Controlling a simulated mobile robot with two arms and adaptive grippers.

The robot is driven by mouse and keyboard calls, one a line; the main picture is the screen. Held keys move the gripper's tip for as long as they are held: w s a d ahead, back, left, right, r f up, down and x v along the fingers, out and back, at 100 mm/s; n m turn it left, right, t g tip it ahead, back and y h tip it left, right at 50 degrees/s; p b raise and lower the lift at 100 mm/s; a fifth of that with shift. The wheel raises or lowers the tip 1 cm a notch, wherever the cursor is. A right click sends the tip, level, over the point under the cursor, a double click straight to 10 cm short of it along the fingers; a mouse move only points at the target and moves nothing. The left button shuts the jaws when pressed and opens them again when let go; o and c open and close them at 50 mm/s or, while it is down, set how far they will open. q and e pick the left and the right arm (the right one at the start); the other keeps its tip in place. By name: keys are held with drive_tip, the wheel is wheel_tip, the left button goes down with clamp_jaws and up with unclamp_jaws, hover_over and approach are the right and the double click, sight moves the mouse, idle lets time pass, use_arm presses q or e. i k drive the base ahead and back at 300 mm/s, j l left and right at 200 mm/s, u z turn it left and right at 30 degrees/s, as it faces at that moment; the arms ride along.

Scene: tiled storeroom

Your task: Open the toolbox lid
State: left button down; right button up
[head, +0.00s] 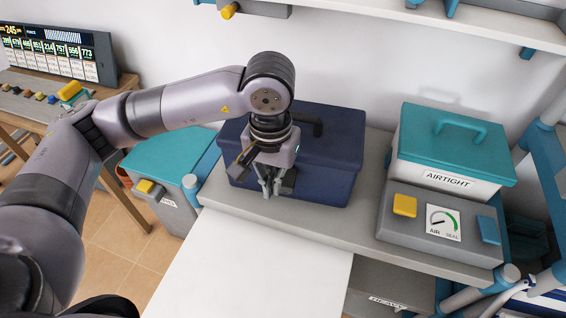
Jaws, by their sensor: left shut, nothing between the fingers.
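The dark blue toolbox (335,165) stands on the grey shelf against the wall, with its lid down. A black handle shows on top of the lid, partly hidden by my wrist. My left gripper (271,190) points down in front of the toolbox's front face. Its fingers are together and hold nothing. I cannot tell whether the fingertips touch the box. The gripper and wrist hide part of the front and the lid's front edge. My right gripper is not in view.
A teal-lidded bin (172,155) stands on the left. A white surface (250,270) in front is clear. A shelf (480,22) hangs above.

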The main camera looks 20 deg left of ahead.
sight(331, 136)
drive_tip(key=k+j, duration=0.2)
drive_tip(key=j, duration=0.15)
drive_tip(key=k+j, duration=0.25)
drive_tip(key=j, duration=0.15)
drive_tip(key=k+j, duration=0.2)
drive_tip(key=j, duration=0.15)
